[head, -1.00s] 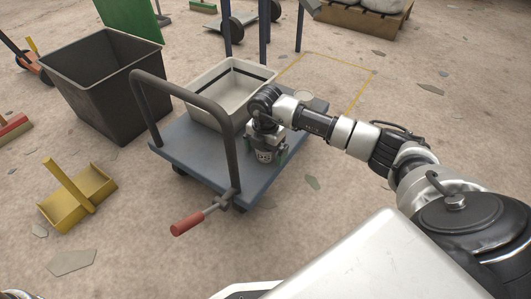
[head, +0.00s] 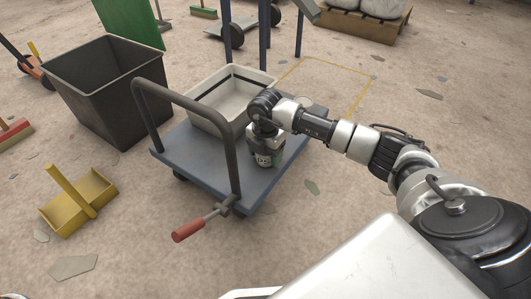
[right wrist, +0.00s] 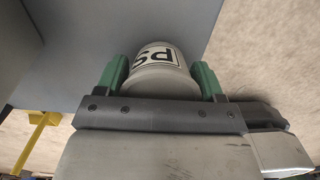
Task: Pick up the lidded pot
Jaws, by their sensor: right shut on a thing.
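The lidded pot (right wrist: 160,68) is a pale grey-white cylinder with a black-lettered label. In the right wrist view it sits between the two green fingers of my right gripper (right wrist: 162,80), which is shut on it. In the head view the pot (head: 264,160) shows small under my right gripper (head: 266,152), over the blue-grey cart deck (head: 205,158). I cannot tell whether its base touches the deck. The gripper hides its top. My left gripper is not in view.
A white bin (head: 222,115) stands on the cart just behind the pot. The cart's dark handle (head: 185,92) arches at the left, with a red-gripped lever (head: 188,230) at its front. A large black bin (head: 105,90) and a yellow tray (head: 78,200) stand to the left.

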